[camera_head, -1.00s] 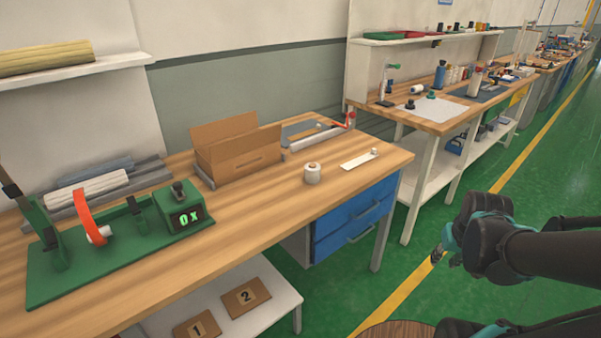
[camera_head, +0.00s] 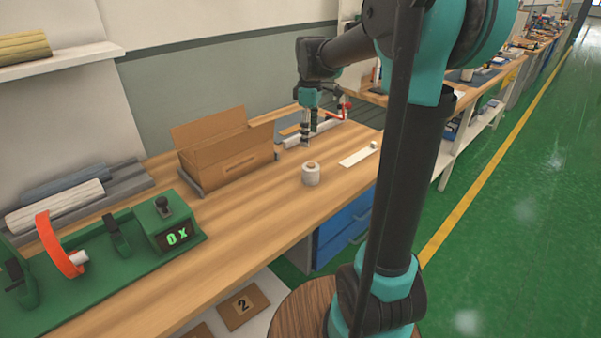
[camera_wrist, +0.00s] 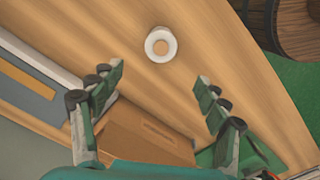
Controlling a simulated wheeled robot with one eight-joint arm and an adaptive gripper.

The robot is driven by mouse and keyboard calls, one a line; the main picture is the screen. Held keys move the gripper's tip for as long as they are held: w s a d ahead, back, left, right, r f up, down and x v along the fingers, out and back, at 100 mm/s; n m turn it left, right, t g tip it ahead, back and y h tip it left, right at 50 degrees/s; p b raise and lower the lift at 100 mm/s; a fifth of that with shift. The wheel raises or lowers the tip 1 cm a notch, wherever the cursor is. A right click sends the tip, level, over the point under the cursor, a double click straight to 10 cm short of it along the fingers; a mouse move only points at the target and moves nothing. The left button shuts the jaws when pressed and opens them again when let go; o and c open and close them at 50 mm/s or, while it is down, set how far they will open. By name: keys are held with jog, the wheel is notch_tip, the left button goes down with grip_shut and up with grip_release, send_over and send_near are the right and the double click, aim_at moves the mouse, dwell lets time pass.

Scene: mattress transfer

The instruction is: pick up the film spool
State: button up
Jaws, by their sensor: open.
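The film spool (camera_head: 311,174) is a small white roll standing upright on the wooden workbench (camera_head: 262,205), to the right of the cardboard box. In the wrist view the spool (camera_wrist: 161,45) shows from above as a white ring with a tan centre, beyond my fingertips. My gripper (camera_head: 309,136) hangs above the bench, a little behind the spool, pointing down. In the wrist view my gripper (camera_wrist: 160,83) is open and empty, with its fingers wide apart. The spool is not between the fingers.
An open cardboard box (camera_head: 228,158) stands left of the spool. A green winding device (camera_head: 115,245) with a "0x" display is further left. A white strip (camera_head: 358,156) lies right of the spool. Bare bench surrounds the spool. A round wooden top (camera_head: 300,315) is in front.

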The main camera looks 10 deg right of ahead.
aim_at(309, 164)
notch_tip(309, 164, down, 9)
jog(key=shift+f, duration=0.1)
jog(key=shift+s+d+f, duration=0.1)
jog(key=shift+d+f, duration=0.1)
jog(key=shift+f, duration=1.3)
jog(key=shift+s+d+f, duration=0.1)
jog(key=shift+d+f, duration=0.1)
jog(key=shift+f, duration=1.25)
jog(key=c, duration=1.4)
